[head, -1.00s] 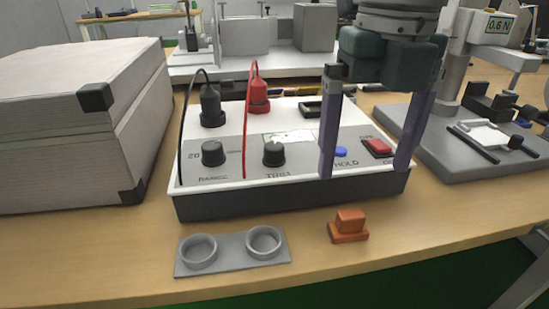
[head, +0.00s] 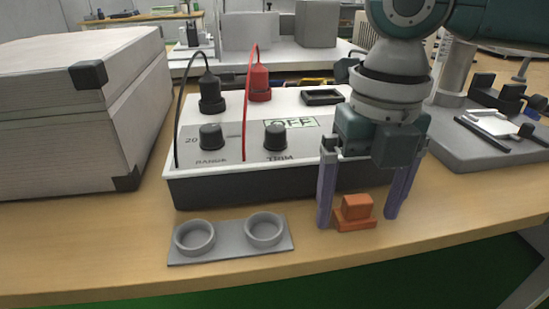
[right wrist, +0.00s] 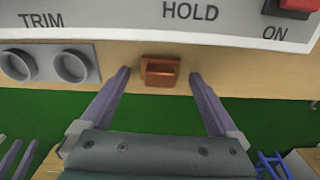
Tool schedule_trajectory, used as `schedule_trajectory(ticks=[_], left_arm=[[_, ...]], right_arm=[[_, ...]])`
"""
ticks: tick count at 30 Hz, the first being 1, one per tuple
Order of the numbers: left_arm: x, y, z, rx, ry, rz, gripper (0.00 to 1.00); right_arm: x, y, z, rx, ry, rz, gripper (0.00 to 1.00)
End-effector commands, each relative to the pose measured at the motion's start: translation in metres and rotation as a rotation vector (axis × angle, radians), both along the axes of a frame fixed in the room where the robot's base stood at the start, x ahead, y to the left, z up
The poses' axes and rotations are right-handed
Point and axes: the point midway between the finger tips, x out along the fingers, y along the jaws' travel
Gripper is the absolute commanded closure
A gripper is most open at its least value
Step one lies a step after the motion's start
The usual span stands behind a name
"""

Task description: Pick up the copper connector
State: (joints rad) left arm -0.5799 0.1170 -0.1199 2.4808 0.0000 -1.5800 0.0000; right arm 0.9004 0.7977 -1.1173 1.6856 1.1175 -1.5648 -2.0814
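The copper connector (head: 356,213) is a small orange-brown block with a stepped base. It sits on the wooden table in front of the meter box, near the table's front edge. My right gripper (head: 357,218) is open, with one finger on each side of the connector and a gap on both sides. In the right wrist view the connector (right wrist: 160,71) lies between and slightly beyond the open fingertips (right wrist: 159,74).
The white and black meter box (head: 210,178) with knobs and a red and a black plug stands just behind. A grey plate with two round cups (head: 230,243) lies to the left. A large pale case (head: 60,150) stands far left. A force stand's base (head: 490,150) is at right.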

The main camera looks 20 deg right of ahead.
Motion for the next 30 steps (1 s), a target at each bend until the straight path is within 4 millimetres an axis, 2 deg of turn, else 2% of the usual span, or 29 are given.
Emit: schedule_trajectory(ticks=[2,23,30], left_arm=[[-0.0001,0.0001,0.0001,0.000,0.000,-0.001,0.50],[-0.0003,0.0016,-0.0004,0.007,0.001,-0.004,0.50],[-0.0004,0.0015,0.0000,0.006,0.001,-0.004,0.50]], right_arm=[[0.0001,0.0000,0.0004,0.000,0.000,0.000,0.14],[0.0003,-0.0001,0.0006,0.000,-0.001,-0.001,0.93],[0.0003,-0.0001,0.0012,0.000,-0.001,-0.001,0.94]])
